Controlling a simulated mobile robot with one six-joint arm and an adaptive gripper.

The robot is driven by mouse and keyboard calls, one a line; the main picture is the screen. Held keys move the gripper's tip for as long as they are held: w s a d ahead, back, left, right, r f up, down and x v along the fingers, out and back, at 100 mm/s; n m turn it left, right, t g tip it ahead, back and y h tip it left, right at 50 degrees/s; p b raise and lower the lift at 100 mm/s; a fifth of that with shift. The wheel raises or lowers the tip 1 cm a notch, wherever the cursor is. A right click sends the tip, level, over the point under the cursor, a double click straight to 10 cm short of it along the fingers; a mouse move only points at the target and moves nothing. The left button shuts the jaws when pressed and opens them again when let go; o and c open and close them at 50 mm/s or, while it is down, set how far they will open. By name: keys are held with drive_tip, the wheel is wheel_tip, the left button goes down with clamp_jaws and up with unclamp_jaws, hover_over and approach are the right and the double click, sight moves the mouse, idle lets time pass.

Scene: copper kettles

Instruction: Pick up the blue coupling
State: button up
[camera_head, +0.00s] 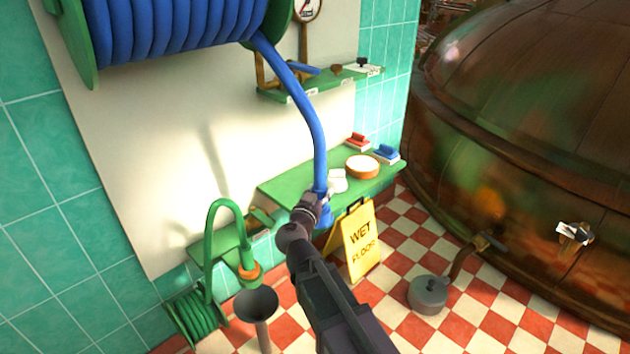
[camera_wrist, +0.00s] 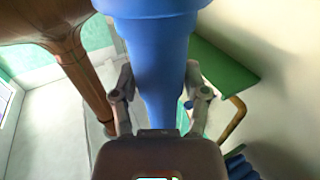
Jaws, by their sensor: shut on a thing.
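The blue coupling (camera_head: 323,215) is at the lower end of the blue hose (camera_head: 303,110), which hangs from the reel. My gripper (camera_head: 318,198) is at the coupling, in front of the green bench, and partly covers it in the head view. In the wrist view the blue coupling (camera_wrist: 158,45) fills the top middle and narrows downward between the fingers. My gripper (camera_wrist: 162,92) is shut on it, with one finger on each side. The far side of the coupling is hidden.
A green bench (camera_head: 285,188) holds a round tan tub (camera_head: 362,166) and red and blue brushes. A yellow wet-floor sign (camera_head: 358,244) stands in front of it. A green hose (camera_head: 210,235) and a grey funnel (camera_head: 256,303) are lower left. The copper kettle (camera_head: 530,130) fills the right.

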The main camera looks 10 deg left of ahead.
drive_tip(key=shift+s+d+r, duration=0.1)
drive_tip(key=shift+s+d, duration=0.3)
drive_tip(key=shift+s, duration=0.45)
drive_tip(key=shift+a, duration=0.15)
idle(0.6)
